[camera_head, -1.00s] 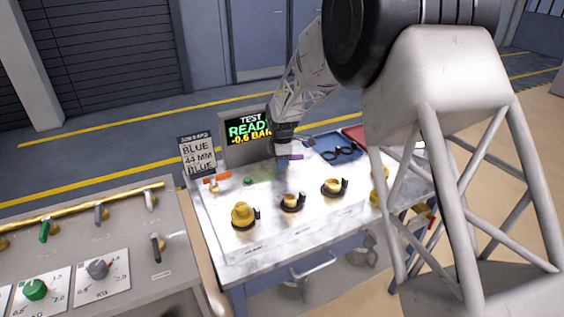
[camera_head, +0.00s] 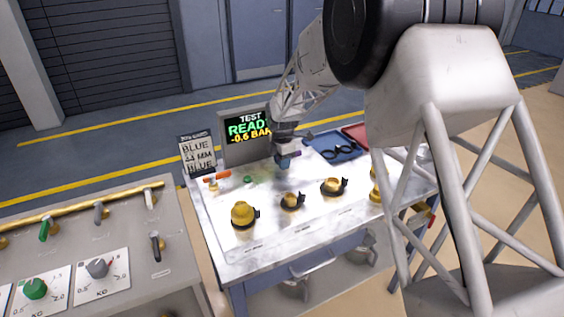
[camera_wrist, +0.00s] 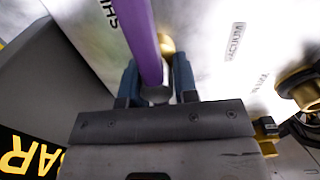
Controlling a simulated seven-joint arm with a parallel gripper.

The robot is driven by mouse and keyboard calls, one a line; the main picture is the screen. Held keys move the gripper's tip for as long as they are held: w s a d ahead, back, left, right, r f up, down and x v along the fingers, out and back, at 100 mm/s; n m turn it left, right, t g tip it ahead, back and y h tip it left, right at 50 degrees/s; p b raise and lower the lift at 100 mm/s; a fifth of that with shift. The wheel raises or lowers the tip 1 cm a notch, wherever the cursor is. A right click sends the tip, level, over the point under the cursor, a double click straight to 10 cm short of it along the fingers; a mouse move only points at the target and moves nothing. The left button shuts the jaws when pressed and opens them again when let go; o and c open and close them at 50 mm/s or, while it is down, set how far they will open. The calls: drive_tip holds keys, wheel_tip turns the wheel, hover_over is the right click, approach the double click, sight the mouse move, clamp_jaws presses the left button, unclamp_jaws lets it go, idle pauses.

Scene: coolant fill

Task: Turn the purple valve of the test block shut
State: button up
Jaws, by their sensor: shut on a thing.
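The purple valve's lever (camera_wrist: 143,40) runs from the top of the wrist view down between the two fingers of my gripper (camera_wrist: 157,85). My gripper is shut on the lever. A brass part (camera_wrist: 166,45) shows beside the lever, and a partly hidden label starting "SHU" is printed left of it. In the head view my gripper (camera_head: 284,161) is low over the back of the white-topped test block (camera_head: 225,205), in front of the screen. Only a small purple piece of the lever (camera_head: 297,154) shows there; my gripper hides most of the valve.
The screen (camera_head: 247,127) reads "TEST READY -0.6 BAR". Left of my gripper are an orange-handled valve (camera_head: 216,177) and a green button (camera_head: 248,180). Several brass fittings (camera_head: 243,214) stand in front. A blue tray (camera_head: 333,147) with black rings lies to the right.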

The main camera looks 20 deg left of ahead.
drive_tip(key=o, duration=0.9)
drive_tip(key=shift+r, duration=0.1)
drive_tip(key=shift+r, duration=3.85)
drive_tip(key=shift+d, duration=0.1)
